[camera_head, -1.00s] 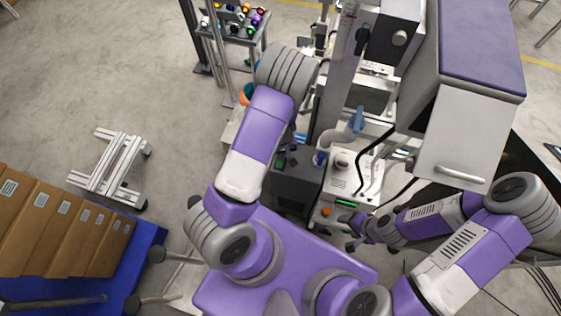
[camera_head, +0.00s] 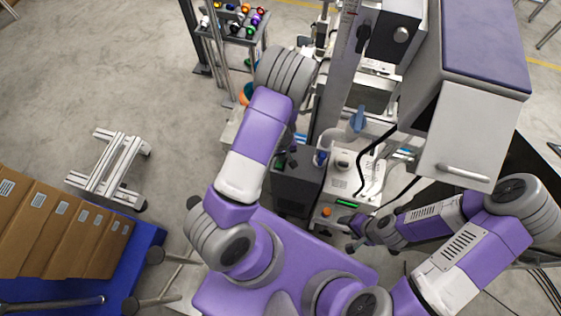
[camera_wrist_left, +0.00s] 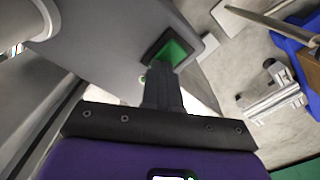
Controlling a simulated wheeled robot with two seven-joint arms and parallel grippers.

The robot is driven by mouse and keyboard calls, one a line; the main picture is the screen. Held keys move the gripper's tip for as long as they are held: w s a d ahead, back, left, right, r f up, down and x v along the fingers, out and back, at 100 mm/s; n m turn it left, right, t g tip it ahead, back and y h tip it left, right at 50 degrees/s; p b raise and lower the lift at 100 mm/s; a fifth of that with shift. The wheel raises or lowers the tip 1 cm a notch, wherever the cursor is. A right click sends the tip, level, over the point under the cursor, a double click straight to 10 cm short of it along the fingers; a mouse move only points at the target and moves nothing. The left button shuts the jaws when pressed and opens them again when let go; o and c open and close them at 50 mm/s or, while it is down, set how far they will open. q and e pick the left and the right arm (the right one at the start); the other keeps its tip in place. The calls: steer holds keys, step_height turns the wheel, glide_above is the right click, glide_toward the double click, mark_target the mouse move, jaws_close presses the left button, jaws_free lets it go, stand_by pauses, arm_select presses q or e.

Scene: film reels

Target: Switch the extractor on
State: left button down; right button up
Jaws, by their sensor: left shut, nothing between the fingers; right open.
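A grey housing (camera_wrist_left: 120,45), which looks like the extractor, fills the upper middle of the left wrist view. A bright green square switch (camera_wrist_left: 174,54) in a black frame is set in its face. My left gripper (camera_wrist_left: 160,68) is shut and empty, its fingertips at the switch's lower left edge; whether they touch it I cannot tell. In the head view a dark grey box (camera_head: 296,190) stands below my left gripper (camera_head: 291,158), which is partly hidden by its arm. My right gripper (camera_head: 350,232) is open and empty beside the white machine.
A white machine (camera_head: 345,180) with an orange knob (camera_head: 326,211) and a green display stands right of the dark box. A grey cabinet (camera_head: 462,140) overhangs the right side. Cartons (camera_head: 60,225) on a blue pallet and a metal frame (camera_head: 108,170) are at left, with open floor above.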

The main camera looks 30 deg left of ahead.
arm_select(q)
step_height(320, 180, up, 7)
steer(key=p, duration=0.6)
stand_by(0.4)
steer(key=shift+s+f, duration=0.15)
steer(key=shift+s, duration=0.1)
steer(key=s+d+f+m+h, duration=0.1)
steer(key=s+d+m+h, duration=0.3)
steer(key=s+d, duration=0.6)
steer(key=d+m, duration=0.2)
steer(key=shift+s+d+t, duration=0.15)
steer(key=shift+d+t, duration=0.15)
steer(key=shift+d, duration=0.1)
steer(key=shift+f, duration=0.1)
